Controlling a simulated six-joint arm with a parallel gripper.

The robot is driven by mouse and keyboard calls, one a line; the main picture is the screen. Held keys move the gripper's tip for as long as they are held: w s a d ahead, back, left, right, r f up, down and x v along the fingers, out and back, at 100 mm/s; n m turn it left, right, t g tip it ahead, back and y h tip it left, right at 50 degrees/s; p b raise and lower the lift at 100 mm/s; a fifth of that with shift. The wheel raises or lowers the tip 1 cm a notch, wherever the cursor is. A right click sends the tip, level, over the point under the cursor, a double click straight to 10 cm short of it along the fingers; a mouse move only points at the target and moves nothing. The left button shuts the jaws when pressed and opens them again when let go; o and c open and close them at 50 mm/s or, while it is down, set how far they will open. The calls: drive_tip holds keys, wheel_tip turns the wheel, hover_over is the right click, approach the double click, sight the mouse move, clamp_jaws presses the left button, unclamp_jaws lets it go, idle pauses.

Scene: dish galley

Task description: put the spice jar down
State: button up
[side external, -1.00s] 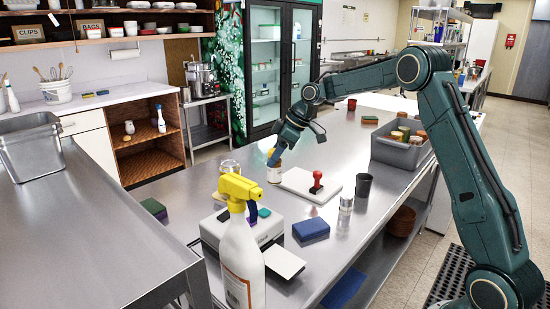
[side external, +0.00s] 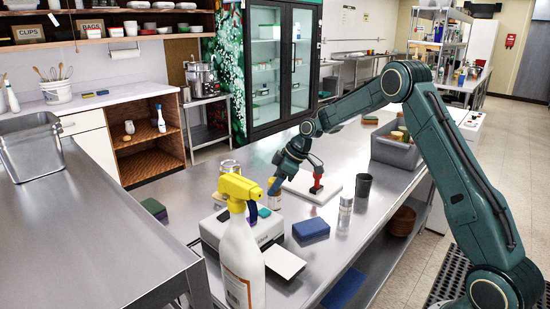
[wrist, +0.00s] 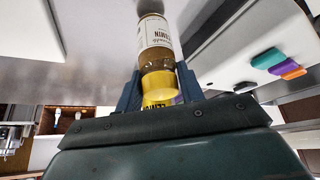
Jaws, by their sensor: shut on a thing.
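The spice jar (side external: 274,202) has a pale label and stands between the white board and the grey boxy device in the side view. My gripper (side external: 274,188) is above it, pointing down, with its fingers around the jar's upper part. In the wrist view the jar (wrist: 156,42) shows a white printed label, brown contents and a yellow part near the jaws. My gripper (wrist: 160,92) is shut on it there. The jar's far end is close to the steel counter (wrist: 95,45); I cannot tell whether it touches.
A white board (side external: 330,189) with a red-handled stamp (side external: 317,184) is right of the jar. The grey device (side external: 240,229) and yellow-topped spray bottle (side external: 242,255) are at left front. A dark cup (side external: 363,187), blue sponge (side external: 311,229) and grey bin (side external: 392,152) stand nearby.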

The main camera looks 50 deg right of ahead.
drive_tip(key=shift+f, duration=0.55)
drive_tip(key=shift+f, duration=0.15)
drive_tip(key=o, duration=1.1)
drive_tip(key=shift+c, duration=0.2)
drive_tip(key=v, duration=1.2)
drive_tip(key=shift+r, duration=0.25)
